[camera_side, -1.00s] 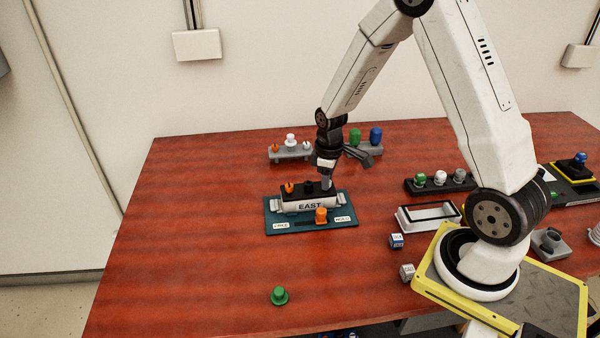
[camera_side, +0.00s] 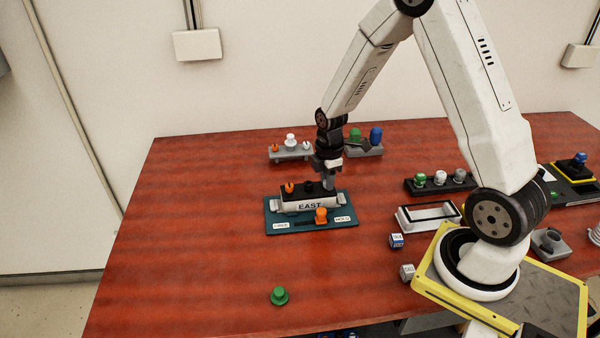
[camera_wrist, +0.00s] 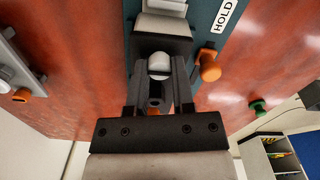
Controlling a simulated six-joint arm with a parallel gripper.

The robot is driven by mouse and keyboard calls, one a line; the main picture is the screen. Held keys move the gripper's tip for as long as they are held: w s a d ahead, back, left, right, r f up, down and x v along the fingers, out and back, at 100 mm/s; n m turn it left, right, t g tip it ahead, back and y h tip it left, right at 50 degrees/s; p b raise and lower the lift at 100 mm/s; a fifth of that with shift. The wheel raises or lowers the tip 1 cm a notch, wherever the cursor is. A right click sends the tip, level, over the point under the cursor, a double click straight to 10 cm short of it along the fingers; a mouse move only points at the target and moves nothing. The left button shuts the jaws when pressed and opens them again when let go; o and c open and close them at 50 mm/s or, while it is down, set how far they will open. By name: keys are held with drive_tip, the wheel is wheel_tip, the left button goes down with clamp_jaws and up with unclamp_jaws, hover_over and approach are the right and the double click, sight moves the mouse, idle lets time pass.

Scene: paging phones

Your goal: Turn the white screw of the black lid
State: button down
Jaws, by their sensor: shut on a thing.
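The black lid (camera_side: 298,196) lies on the white box marked EAST (camera_side: 311,206), which sits on a teal base (camera_side: 275,222). The white screw (camera_wrist: 160,65) shows in the wrist view at one end of the black lid (camera_wrist: 148,43). My gripper (camera_wrist: 160,72) points down over that end, shut on the white screw, with one finger on each side. In the side view my gripper (camera_side: 329,185) is at the lid's right end and hides the screw. An orange screw (camera_side: 289,188) and a black knob (camera_side: 308,186) stand farther left on the lid.
An orange slider knob (camera_side: 321,215) stands on the teal base's front, close by my gripper, between two labels. A grey rack (camera_side: 290,154) with white and orange pieces is behind. A green knob (camera_side: 279,296) lies in front. The table's left side is clear.

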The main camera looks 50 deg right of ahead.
sight(325, 190)
idle(0.4)
drive_tip(key=shift+c, duration=2.3)
unclamp_jaws()
drive_tip(key=shift+r, duration=0.15)
drive_tip(key=shift+r, duration=3.75)
drive_tip(key=s+a+r+m+t, duration=0.1)
drive_tip(key=s+a+m+t, duration=0.1)
drive_tip(key=s+a+m, duration=0.7)
drive_tip(key=a+m, duration=0.3)
drive_tip(key=shift+a+r+t, duration=0.25)
drive_tip(key=shift+r+t, duration=0.05)
